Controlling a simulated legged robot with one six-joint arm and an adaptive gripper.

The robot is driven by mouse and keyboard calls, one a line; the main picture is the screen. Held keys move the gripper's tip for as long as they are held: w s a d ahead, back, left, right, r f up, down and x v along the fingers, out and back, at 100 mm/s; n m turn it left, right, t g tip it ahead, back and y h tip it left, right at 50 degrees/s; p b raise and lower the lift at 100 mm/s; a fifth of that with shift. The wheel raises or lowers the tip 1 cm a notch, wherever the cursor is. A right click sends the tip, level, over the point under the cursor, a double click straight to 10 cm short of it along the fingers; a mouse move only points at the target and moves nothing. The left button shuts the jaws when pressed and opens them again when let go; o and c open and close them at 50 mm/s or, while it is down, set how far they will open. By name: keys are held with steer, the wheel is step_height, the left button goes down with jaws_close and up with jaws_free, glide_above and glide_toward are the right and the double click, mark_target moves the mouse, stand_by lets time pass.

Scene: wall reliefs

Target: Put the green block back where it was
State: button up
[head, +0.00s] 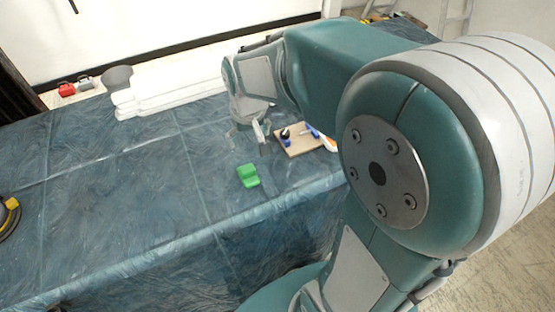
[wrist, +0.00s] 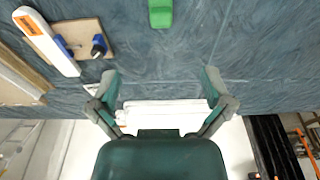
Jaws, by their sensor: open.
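The green block (head: 248,176) lies on the blue-draped table, near its front edge in the head view. It has a stepped shape. In the wrist view the green block (wrist: 160,13) is at the top edge, partly cut off by the frame. My gripper (head: 254,136) is above the table, behind the block in the head view. In the wrist view my gripper (wrist: 162,84) has its two fingers wide apart with nothing between them. The block is apart from the fingers.
A brown board (head: 298,144) with blue-and-black items and a white-and-orange tool (wrist: 48,40) lies beside my gripper. White stacked slabs (head: 165,97), a dark round item (head: 117,78) and a red item (head: 66,89) stand at the back. The table's left middle is clear.

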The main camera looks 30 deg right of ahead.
steer(key=s+r+t, duration=0.2)
steer(key=s+r, duration=0.2)
steer(key=s, duration=0.3)
steer(key=s+r+t, duration=0.1)
steer(key=s+r, duration=0.3)
steer(key=s, duration=0.4)
steer(key=shift+s+r+t, duration=0.2)
steer(key=shift+r+t, duration=0.05)
steer(key=shift+t, duration=0.15)
steer(key=shift+d, duration=0.1)
